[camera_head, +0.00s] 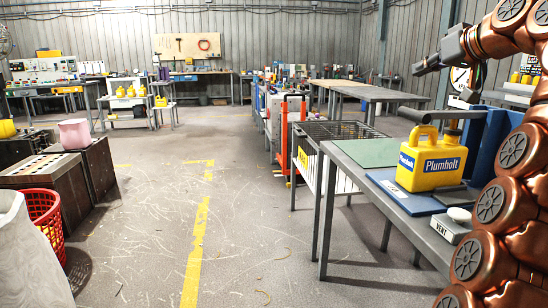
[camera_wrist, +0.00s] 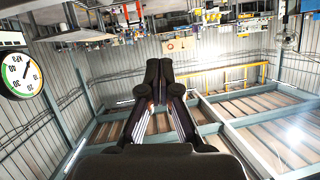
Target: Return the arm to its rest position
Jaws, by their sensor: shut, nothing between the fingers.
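My copper-coloured arm rises along the right side of the head view. My gripper (camera_head: 418,69) is raised above the bench at the upper right and points left. In the wrist view my gripper (camera_wrist: 158,68) has its two dark fingers together, with nothing between them. The wrist view appears upside down, with the roof beams low in the picture. A yellow jerry can (camera_head: 431,161) with a blue "Plumholt" label stands upright on a blue base (camera_head: 385,182) on the bench, below and apart from my gripper.
A grey bench (camera_head: 355,158) runs along the right, with a "VENT" box (camera_head: 448,229) near its front. A wire-topped cart (camera_head: 335,131) stands beyond it. A red basket (camera_head: 42,207) and dark cabinets (camera_head: 45,172) stand at left. The middle floor is clear.

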